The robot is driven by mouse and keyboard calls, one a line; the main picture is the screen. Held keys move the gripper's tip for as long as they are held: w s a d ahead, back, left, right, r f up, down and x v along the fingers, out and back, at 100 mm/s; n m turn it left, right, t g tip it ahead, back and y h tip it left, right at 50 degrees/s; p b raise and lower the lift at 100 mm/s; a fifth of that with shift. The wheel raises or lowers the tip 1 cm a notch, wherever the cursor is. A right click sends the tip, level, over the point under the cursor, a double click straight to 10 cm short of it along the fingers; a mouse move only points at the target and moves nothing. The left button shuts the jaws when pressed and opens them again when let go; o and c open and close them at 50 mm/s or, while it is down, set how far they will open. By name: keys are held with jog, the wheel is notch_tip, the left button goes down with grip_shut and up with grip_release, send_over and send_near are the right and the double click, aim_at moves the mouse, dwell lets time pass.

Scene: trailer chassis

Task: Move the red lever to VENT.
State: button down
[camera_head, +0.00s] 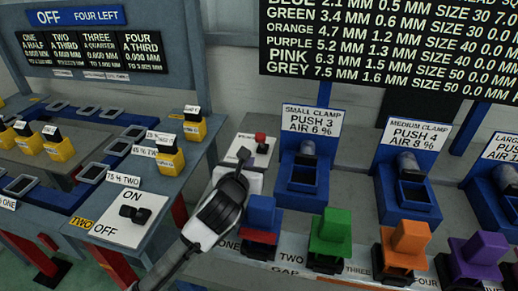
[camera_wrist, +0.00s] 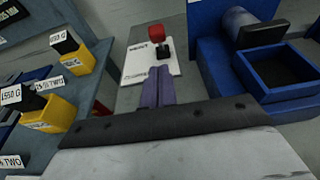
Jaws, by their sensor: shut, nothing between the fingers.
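The red lever (camera_head: 260,137) is a small red knob on a dark base, on a white plate (camera_head: 262,152) beside the small clamp. In the wrist view the red knob (camera_wrist: 156,31) stands at the far side of the plate (camera_wrist: 138,72), above a small black block. Lettering on the plate is too small to read surely. My gripper (camera_wrist: 159,72) has its fingers together, with nothing between them. The fingertips are over the near part of the plate, just short of the lever in the picture. In the head view my gripper (camera_head: 243,156) partly covers the plate's near left side.
The small clamp's blue fixture (camera_head: 303,175) stands close on the right. A bench with yellow blocks (camera_head: 170,160) and an ON/OFF switch (camera_head: 135,214) is on the left. Blue (camera_head: 262,215) and green (camera_head: 331,232) blocks stand in front.

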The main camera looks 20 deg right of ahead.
jog(key=shift+w+d, duration=0.1)
jog(key=shift+w, duration=0.05)
jog(key=p, duration=0.4)
send_near(260, 143)
jog(key=x, duration=0.5)
jog(key=shift+w+d+f, duration=0.25)
jog(key=shift+w, duration=0.15)
jog(key=shift+d+r, duration=0.1)
